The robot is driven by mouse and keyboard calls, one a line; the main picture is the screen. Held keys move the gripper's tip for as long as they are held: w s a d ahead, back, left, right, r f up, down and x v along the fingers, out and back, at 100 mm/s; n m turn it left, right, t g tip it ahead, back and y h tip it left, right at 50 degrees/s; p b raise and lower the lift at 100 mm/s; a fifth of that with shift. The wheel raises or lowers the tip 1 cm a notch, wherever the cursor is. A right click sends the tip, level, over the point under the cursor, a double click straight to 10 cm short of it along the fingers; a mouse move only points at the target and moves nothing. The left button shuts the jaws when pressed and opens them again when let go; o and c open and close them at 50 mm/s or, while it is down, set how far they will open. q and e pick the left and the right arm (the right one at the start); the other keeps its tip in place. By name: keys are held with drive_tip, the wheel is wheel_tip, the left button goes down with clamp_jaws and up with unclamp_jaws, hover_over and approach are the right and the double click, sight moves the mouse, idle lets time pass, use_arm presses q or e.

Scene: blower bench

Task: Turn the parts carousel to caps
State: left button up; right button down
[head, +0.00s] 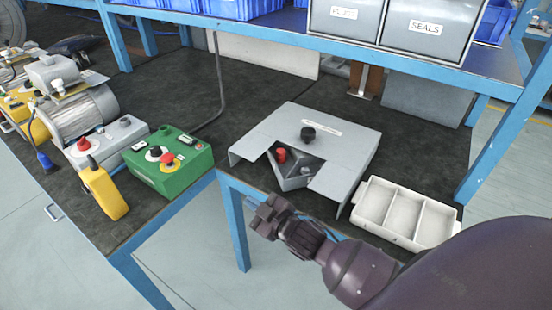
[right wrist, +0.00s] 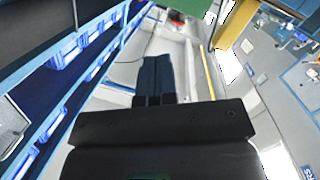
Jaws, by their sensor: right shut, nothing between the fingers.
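The parts carousel sits on the dark bench under a grey cover (head: 330,135), with a black knob (head: 308,134) on top. A cut-out in the cover's front shows part of the grey carousel (head: 293,182) with angled walls. A red part (head: 281,156) lies in the exposed section; the other compartments are hidden. The label on the cover is too small to read. My right gripper (head: 260,215) is in front of the bench's front edge, apart from the carousel. Its fingers also show together and empty in the right wrist view (right wrist: 154,78). My left gripper is not in view.
A white three-compartment tray (head: 405,212) stands right of the carousel. A green control box (head: 167,165) with a red button, a yellow pendant (head: 104,192) and a motor unit (head: 80,108) stand left. A blue shelf (head: 400,50) with grey bins overhangs the back.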

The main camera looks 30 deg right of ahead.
drive_tip(key=w+a+r+n+g+y+b, duration=0.1)
drive_tip(key=w+a+r+n+g+y, duration=0.45)
drive_tip(key=n, duration=0.65)
drive_tip(key=w+a+r+n+g+y+b, duration=0.1)
drive_tip(key=w+a+r+n+g+y, duration=0.1)
drive_tip(key=w+a+r+n+y, duration=0.8)
drive_tip(key=n+g+h+b, duration=0.2)
drive_tip(key=n+g+h, duration=1)
drive_tip(key=h, duration=1)
approach(292, 175)
drive_tip(key=shift+m+g, duration=0.25)
drive_tip(key=shift+m, duration=0.05)
drive_tip(key=f, duration=0.1)
drive_tip(key=d+f, duration=0.1)
drive_tip(key=f, duration=0.3)
drive_tip(key=shift+s+d+f, duration=0.15)
drive_tip(key=shift+d+f, duration=0.05)
drive_tip(key=shift+d, duration=0.05)
